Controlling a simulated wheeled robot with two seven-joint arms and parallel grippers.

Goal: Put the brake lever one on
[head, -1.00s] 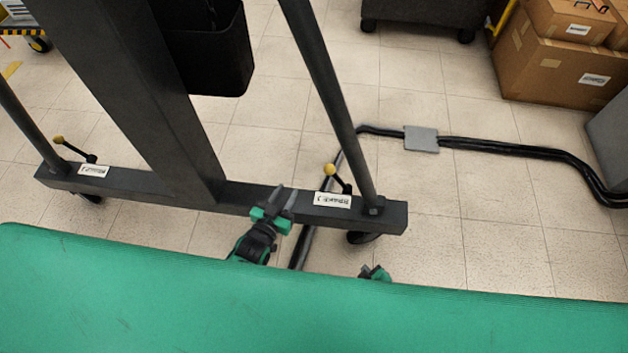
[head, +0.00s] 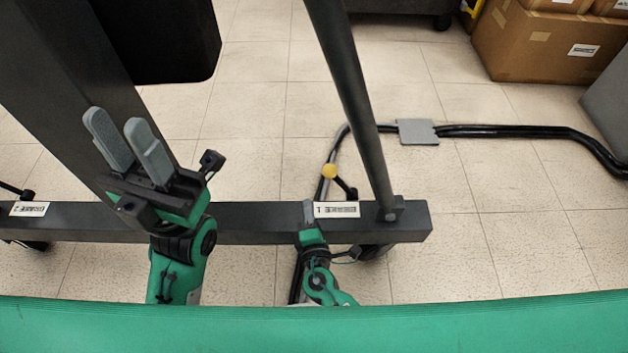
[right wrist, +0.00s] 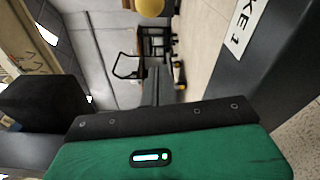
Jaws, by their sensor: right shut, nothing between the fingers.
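Brake lever one has a yellow knob (head: 330,171) on a short black rod, tilted up and to the left in the head view. It stands at the dark base bar (head: 250,222), behind the label ending in 1 (head: 337,209). My right gripper (head: 308,212) is shut and empty at the bar, left of the label and below the knob. In the right wrist view its closed fingers (right wrist: 156,86) point towards the yellow knob (right wrist: 150,7) at the top edge, apart from it. My left gripper (head: 130,142) is raised over the bar's left part, fingers apart and empty.
A slanted post (head: 350,110) rises at the bar's right end. A second lever (head: 14,190) and label (head: 29,208) are at the left edge. Black cables with a grey plate (head: 417,132) cross the floor. Cardboard boxes (head: 540,45) stand at the back right.

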